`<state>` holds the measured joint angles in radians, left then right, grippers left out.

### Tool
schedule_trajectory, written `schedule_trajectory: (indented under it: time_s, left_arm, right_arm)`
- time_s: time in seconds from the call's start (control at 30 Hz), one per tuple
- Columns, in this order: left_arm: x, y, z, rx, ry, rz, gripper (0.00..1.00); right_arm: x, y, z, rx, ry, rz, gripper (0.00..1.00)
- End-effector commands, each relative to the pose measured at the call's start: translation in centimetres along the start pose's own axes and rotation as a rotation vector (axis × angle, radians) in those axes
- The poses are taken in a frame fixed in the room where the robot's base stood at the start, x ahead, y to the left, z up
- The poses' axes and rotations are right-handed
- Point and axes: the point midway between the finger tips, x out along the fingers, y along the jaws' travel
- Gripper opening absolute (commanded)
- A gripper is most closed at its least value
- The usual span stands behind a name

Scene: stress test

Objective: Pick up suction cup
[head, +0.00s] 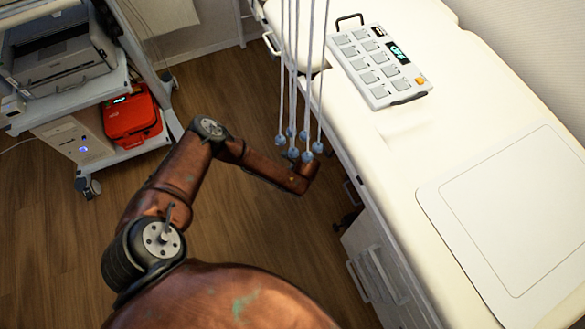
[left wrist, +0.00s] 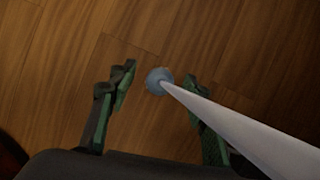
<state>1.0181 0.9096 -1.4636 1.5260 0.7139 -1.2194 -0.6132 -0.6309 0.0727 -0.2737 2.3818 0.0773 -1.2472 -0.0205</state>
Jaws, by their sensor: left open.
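Several blue suction cups (head: 294,153) hang on long pale leads beside the bed in the head view. One blue-grey suction cup (left wrist: 159,80) shows in the left wrist view at the end of a thick pale lead (left wrist: 225,122). My left gripper (left wrist: 160,74) is open, with one green-padded finger on either side of that cup in the picture. The cup appears apart from both fingers; its depth between them is hard to tell. In the head view my left arm ends right by the hanging cups, and its fingers cannot be made out. My right gripper is not in view.
A cream bed (head: 420,140) runs along the right, with a grey button panel (head: 377,66) and a flat pad (head: 520,210) on it. A cart (head: 128,152) with a printer (head: 62,58) and red case (head: 132,115) stands left. Wooden floor lies below.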

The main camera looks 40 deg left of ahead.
Motion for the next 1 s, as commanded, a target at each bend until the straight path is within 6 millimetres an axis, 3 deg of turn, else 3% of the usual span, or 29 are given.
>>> schedule_trajectory:
  time_s: [0.1,0.63,1.0]
  left_arm:
    - [-0.08,-0.06,0.02,0.0,0.0,-0.001,0.44]
    - [-0.06,-0.06,-0.03,0.0,0.0,-0.001,0.07]
    - [-0.54,-0.1,0.17,-0.001,0.0,-0.002,0.07]
  right_arm:
    - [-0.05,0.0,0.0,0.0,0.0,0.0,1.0]
    - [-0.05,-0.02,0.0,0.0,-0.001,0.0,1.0]
    - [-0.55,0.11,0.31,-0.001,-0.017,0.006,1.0]
